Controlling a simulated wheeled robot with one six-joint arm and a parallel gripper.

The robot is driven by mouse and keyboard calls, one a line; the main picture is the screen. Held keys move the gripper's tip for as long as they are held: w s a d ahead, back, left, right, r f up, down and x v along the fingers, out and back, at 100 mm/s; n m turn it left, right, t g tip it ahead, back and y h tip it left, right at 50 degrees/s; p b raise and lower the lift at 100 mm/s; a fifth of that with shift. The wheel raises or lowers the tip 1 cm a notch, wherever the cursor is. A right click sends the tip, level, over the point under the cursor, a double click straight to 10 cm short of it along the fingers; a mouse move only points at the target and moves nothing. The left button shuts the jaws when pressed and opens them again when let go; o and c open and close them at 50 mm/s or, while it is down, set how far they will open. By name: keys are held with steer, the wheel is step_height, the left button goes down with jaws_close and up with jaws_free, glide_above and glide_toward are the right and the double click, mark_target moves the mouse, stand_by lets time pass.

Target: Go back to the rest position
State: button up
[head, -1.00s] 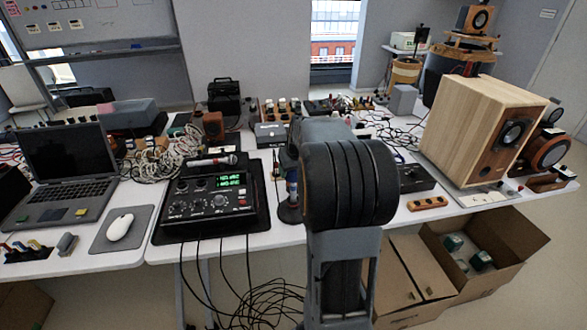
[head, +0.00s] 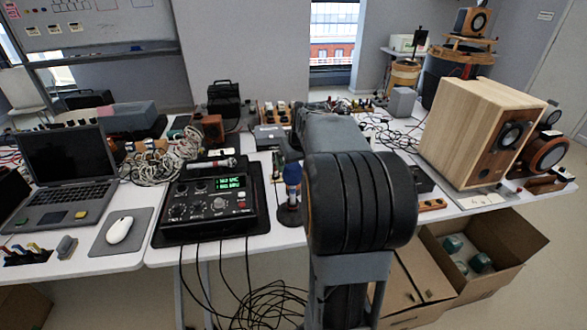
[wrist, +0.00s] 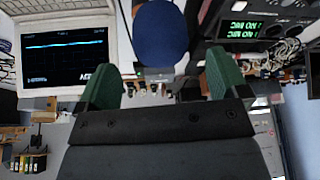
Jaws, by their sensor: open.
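My gripper (wrist: 165,72) shows in the wrist view as two green fingers, spread apart with nothing clamped between them. A rounded dark blue thing (wrist: 160,38) lies beyond the fingertips, around the middle of the gap. It looks like the blue-topped upright thing (head: 292,174) on a round dark base in the head view. In the head view my dark arm stands in front of the table's middle, and the gripper itself is hidden behind it.
A black device with green display (head: 212,205) stands left of my arm, a silver microphone (head: 211,163) on it. A wooden speaker (head: 470,130) stands right. A laptop (head: 65,165) and mouse (head: 120,229) lie left. A screen (wrist: 65,55) shows in the wrist view.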

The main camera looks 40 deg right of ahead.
steer(key=v, duration=0.8)
steer(key=shift+p, duration=0.3)
steer(key=s+a+f+n+p, duration=0.1)
steer(key=s+a+p, duration=0.1)
steer(key=s+a, duration=0.2)
steer(key=s+a+f+n+p, duration=0.1)
steer(key=s+a, duration=0.3)
steer(key=a, duration=0.7)
steer(key=s+a+f+n+y+p, duration=0.1)
steer(key=s+a+f+p, duration=0.1)
steer(key=s+a+p, duration=0.2)
steer(key=a, duration=0.3)
steer(key=shift+s+g, duration=0.3)
steer(key=shift+g, duration=0.1)
